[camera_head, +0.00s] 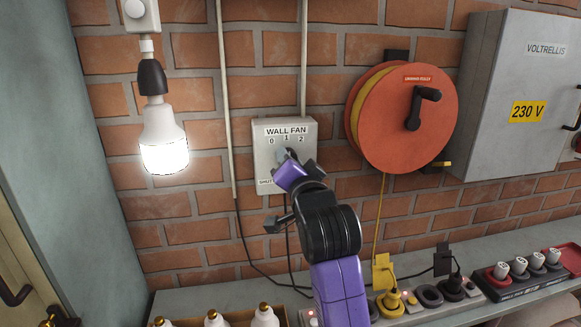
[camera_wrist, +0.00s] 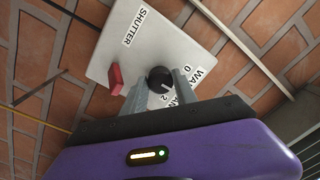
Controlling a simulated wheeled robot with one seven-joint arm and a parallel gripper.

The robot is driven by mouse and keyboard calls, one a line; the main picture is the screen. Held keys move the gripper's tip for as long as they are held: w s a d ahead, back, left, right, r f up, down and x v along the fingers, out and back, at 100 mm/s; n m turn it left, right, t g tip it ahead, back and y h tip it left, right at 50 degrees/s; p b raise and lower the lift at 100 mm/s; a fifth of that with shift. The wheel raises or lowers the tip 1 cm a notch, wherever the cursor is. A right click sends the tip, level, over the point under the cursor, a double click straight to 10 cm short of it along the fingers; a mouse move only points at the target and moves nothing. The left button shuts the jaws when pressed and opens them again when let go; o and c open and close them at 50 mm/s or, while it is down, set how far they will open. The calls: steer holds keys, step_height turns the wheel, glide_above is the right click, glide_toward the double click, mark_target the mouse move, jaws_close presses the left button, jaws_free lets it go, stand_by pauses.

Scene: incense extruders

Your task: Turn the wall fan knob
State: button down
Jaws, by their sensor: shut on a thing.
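The wall fan box (camera_head: 263,151) is a light grey plate on the brick wall, labelled WALL FAN with 0, 1 and 2 at its top. Its round black knob (camera_wrist: 160,79) shows in the wrist view, with a pale mark on its lower right rim; I cannot tell which number it points to. My gripper (camera_head: 287,158) is at the box and hides most of the knob in the head view. In the wrist view, the two grey fingers of my gripper (camera_wrist: 159,90) are shut on the knob, one on each side.
A red shutter switch (camera_wrist: 115,79) sits beside the knob. A lit bulb (camera_head: 163,140) hangs left of the box. An orange cable reel (camera_head: 390,125) and a grey electrical cabinet (camera_head: 510,120) are to the right. Bottles and plugs stand below.

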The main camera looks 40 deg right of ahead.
stand_by(0.3)
steer(key=c, duration=1)
jaws_free()
steer(key=shift+o, duration=0.2)
steer(key=b+v, duration=0.1)
steer(key=v, duration=0.7)
steer(key=shift+b, duration=0.35)
steer(key=shift+w, duration=0.1)
